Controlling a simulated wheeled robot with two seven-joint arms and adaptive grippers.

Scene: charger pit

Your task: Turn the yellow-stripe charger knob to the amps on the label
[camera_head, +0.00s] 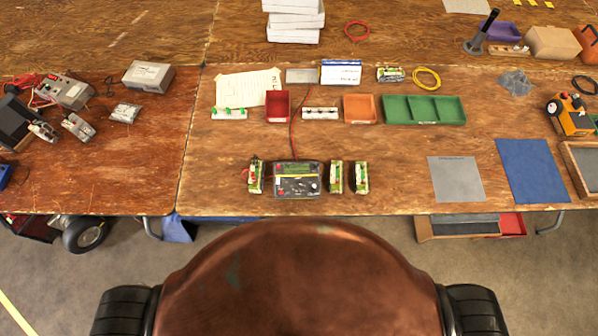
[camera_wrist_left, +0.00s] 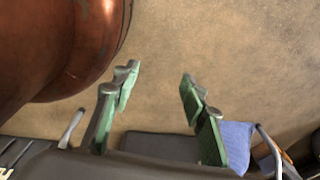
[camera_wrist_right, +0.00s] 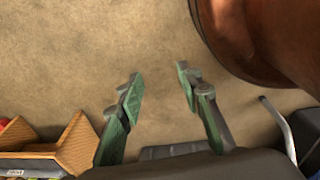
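The charger (camera_head: 297,192) is a dark grey box with a greenish screen and a yellow stripe, near the front edge of the middle bench in the head view. A small pale round spot at its lower right looks like the knob (camera_head: 313,187); its setting is too small to read. Green-and-white battery packs flank the charger: one at left (camera_head: 256,177), two at right (camera_head: 336,177) (camera_head: 362,177). Their label print is unreadable. My left gripper (camera_wrist_left: 158,84) is open and empty over the floor. My right gripper (camera_wrist_right: 160,84) is also open and empty over the floor. Neither shows in the head view.
A red cable runs from the charger back past a red bin (camera_head: 278,106). An orange bin (camera_head: 359,109), a green tray (camera_head: 424,97) and a paper sheet (camera_head: 236,88) lie behind. A grey mat (camera_head: 456,180) and blue mat (camera_head: 531,171) lie right.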

